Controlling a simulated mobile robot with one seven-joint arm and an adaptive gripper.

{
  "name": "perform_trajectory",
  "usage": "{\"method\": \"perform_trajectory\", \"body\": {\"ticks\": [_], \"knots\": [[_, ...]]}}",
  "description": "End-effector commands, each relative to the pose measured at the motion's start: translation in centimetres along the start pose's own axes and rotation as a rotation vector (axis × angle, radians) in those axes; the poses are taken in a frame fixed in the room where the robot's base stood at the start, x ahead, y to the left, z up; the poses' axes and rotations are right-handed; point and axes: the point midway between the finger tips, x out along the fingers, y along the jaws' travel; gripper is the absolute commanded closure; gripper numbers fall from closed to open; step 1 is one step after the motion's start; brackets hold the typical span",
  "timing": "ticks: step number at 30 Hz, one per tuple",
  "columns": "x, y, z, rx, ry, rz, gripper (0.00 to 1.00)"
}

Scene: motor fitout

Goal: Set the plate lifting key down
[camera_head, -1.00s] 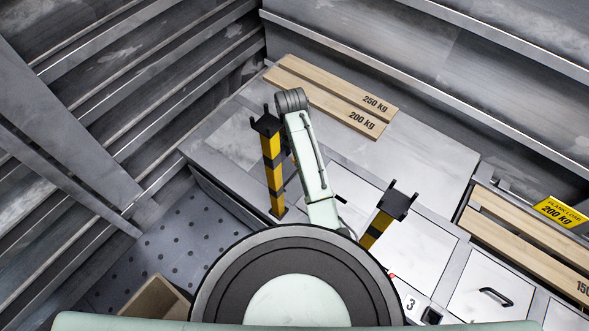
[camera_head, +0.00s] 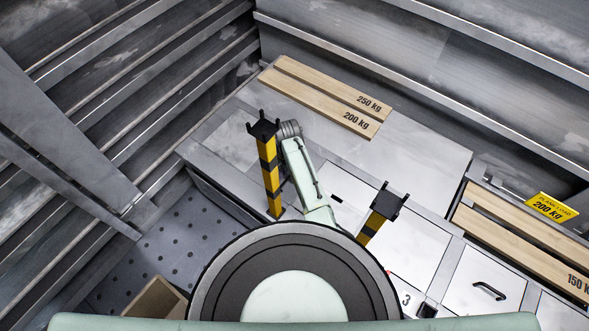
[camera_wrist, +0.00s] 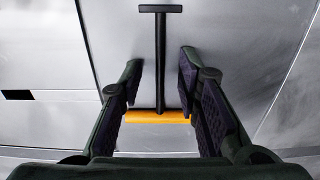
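The plate lifting key (camera_wrist: 161,55) shows in the wrist view. It has a dark straight shaft, a black crossbar at the top and an orange bar at the lower end. It appears to lie against a grey metal surface. My gripper (camera_wrist: 159,72) has its two fingers spread on either side of the shaft, with a clear gap on each side. The ends of the orange bar meet the finger outlines; I cannot tell whether they touch. In the head view my arm hides the gripper, and I cannot make out the key.
Two yellow-black posts, left (camera_head: 268,170) and right (camera_head: 380,212), stand near my arm. Wooden planks marked 250 kg and 200 kg (camera_head: 325,97) lie on the grey plates behind. More planks (camera_head: 520,240) and a yellow load sign (camera_head: 551,207) are at right. Steel walls close the left and back.

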Motion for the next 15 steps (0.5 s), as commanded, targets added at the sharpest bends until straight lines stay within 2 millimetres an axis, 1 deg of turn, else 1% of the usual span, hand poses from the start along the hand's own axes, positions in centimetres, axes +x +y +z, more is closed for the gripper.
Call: {"method": "perform_trajectory", "body": {"ticks": [2, 15], "knots": [[-0.01, 0.00, 0.00, 0.000, 0.000, 0.000, 0.71], [-0.02, 0.00, 0.02, 0.000, 0.000, 0.001, 1.00]]}}
